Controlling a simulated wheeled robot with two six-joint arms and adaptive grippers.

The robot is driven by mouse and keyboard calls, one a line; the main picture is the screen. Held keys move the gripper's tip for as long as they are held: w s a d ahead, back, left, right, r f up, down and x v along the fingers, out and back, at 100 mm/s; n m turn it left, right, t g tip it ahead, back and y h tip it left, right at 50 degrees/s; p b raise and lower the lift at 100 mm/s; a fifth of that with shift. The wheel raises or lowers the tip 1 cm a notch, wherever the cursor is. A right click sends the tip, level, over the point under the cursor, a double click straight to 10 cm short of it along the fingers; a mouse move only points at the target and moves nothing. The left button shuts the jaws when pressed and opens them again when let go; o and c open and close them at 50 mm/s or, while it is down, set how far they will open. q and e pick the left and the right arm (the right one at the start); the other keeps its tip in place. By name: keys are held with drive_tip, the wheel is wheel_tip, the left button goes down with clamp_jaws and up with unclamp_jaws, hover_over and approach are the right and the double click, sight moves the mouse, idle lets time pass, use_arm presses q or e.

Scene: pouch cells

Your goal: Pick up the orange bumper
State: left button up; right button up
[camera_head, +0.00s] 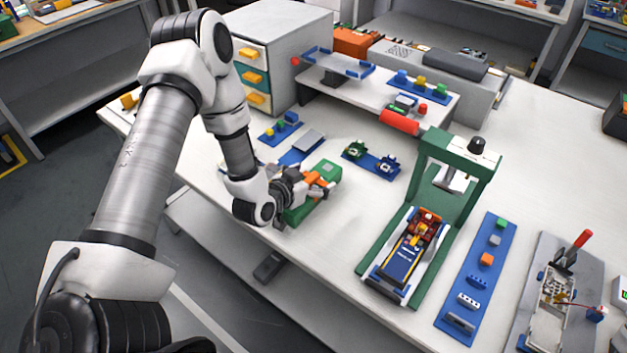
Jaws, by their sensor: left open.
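My left gripper (318,188) is open, low over the front left part of the white table, at a green fixture (296,214). An orange piece (313,178) shows right at its fingers; whether it touches them, or is part of the gripper, I cannot tell. A small orange block (487,259) sits upright on the long blue strip (502,240) at the right, well apart from the gripper. I cannot tell from the picture which orange piece is the bumper. The gripper and wrist hide part of the green fixture. My right gripper does not show.
A green press frame (434,150) with a blue and red assembly (403,258) stands right of the gripper. A blue tray with two small parts (371,158) lies behind. A drawer cabinet (283,48) and a raised shelf (385,94) stand at the back. Bare table lies between gripper and press.

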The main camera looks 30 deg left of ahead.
use_arm(q)
drive_tip(key=shift+w+f, duration=0.1)
drive_tip(key=shift+w, duration=0.05)
drive_tip(key=shift+a, duration=0.15)
drive_tip(key=shift+s, duration=0.25)
drive_tip(key=shift+c, duration=1.3)
drive_tip(key=c, duration=0.6)
